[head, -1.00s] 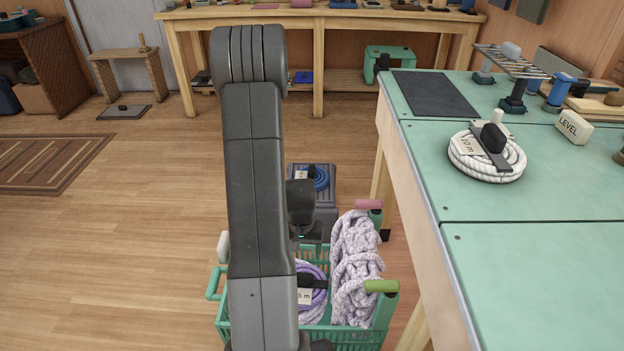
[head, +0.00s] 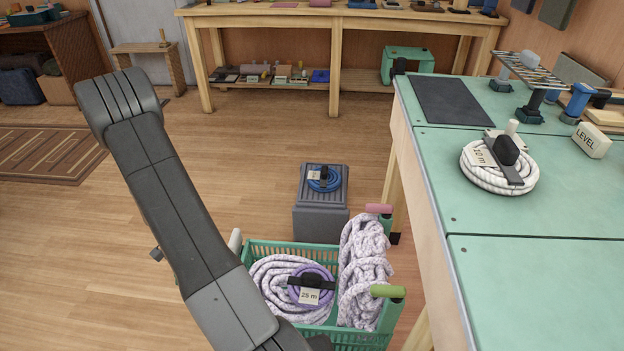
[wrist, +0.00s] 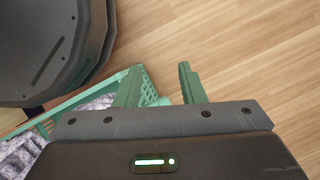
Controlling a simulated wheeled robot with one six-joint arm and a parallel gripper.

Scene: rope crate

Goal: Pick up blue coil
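The blue coil (head: 331,184) lies on top of a grey box (head: 321,222) on the floor, with a dark strap and a pale tag across it. It is out of the wrist view. My gripper (wrist: 160,84) is open in the wrist view, with bare floor and a bit of the green crate (wrist: 62,112) behind its two green fingers. Nothing is between the fingers. In the head view my gripper is mostly hidden behind my arm, left of the crate and well apart from the blue coil.
The green crate (head: 262,246) stands in front of the grey box, holding a purple coil (head: 327,284) and pale speckled rope (head: 362,265). A green-topped workbench (head: 545,270) with a white coil (head: 488,181) stands at right. Floor left of the grey box is clear.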

